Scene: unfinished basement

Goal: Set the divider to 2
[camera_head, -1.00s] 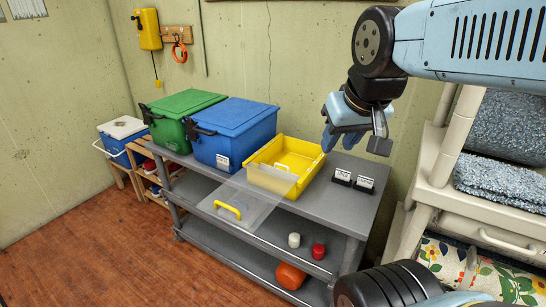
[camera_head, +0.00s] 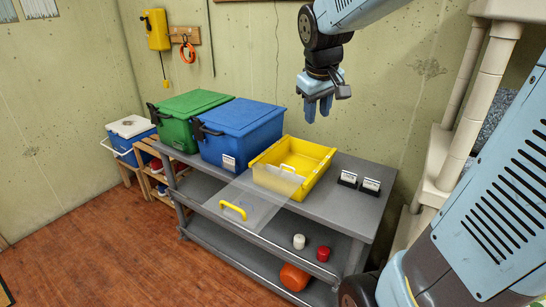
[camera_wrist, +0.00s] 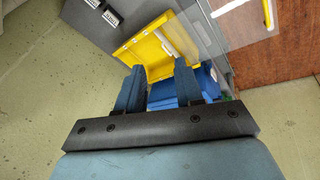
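A yellow bin (camera_head: 322,160) stands on the top of the grey cart; it also shows in the wrist view (camera_wrist: 133,50). A clear panel (camera_head: 262,205) with a yellow handle (camera_head: 233,210) sits at the bin's front left and juts past the cart's front edge. The panel (camera_wrist: 208,40) and handle (camera_wrist: 268,14) show in the wrist view. I cannot read any divider numbers. My gripper (camera_head: 318,108) hangs above the bin, fingers pointing down, touching nothing. Its fingers (camera_wrist: 158,85) are apart and empty.
Two small label cards in black holders (camera_head: 359,182) stand right of the bin. A blue lidded box (camera_head: 240,130) and a green one (camera_head: 190,118) stand to its left. White and red jars (camera_head: 299,241) are on a lower shelf. A beige shelf unit (camera_head: 470,100) stands close on the right.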

